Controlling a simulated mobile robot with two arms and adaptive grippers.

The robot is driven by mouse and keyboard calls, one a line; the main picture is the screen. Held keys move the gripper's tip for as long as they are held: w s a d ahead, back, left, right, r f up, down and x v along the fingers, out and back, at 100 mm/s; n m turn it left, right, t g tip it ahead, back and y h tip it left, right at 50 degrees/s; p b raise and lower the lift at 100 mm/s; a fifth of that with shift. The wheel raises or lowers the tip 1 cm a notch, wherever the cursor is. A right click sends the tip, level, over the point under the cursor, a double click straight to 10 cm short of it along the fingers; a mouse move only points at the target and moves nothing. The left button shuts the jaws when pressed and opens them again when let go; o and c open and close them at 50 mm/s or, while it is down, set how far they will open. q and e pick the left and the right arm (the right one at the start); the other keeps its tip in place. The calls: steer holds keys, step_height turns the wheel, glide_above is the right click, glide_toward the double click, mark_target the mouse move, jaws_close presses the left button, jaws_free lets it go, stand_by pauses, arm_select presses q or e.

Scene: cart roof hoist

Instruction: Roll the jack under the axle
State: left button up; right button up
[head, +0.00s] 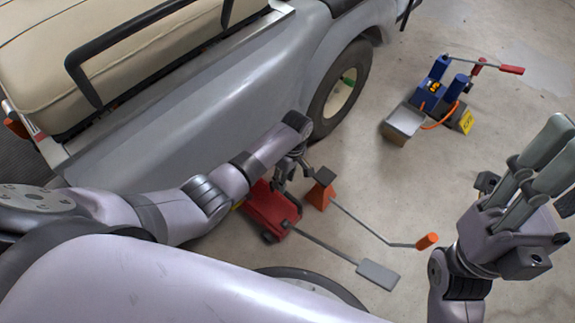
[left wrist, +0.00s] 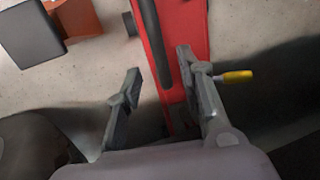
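The red jack (head: 272,208) stands on the floor beside the grey cart (head: 220,100), behind its wheel (head: 340,92). A grey bar runs from it to a flat grey pad (head: 378,274). My left gripper (head: 290,165) is over the jack and partly hides it. In the left wrist view the jack's red body (left wrist: 181,25) and a dark bar (left wrist: 151,40) on it lie ahead of my left gripper (left wrist: 160,65). Its two fingers are apart, with no visible grip on anything. My right gripper (head: 500,215) is raised at the right; its finger opening is unclear. The axle is hidden.
An orange chock (head: 319,193) with a long rod and orange grip (head: 428,240) lies right of the jack. A blue jack-like machine (head: 432,98) with a grey tray stands farther back right. Bare floor lies between them.

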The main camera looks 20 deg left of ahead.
arm_select(q)
step_height(320, 180, up, 8)
steer(key=w, duration=0.1)
steer(key=shift+w+d+f, duration=0.15)
steer(key=shift+w+d, duration=0.05)
steer(key=shift+d, duration=0.05)
stand_by(0.4)
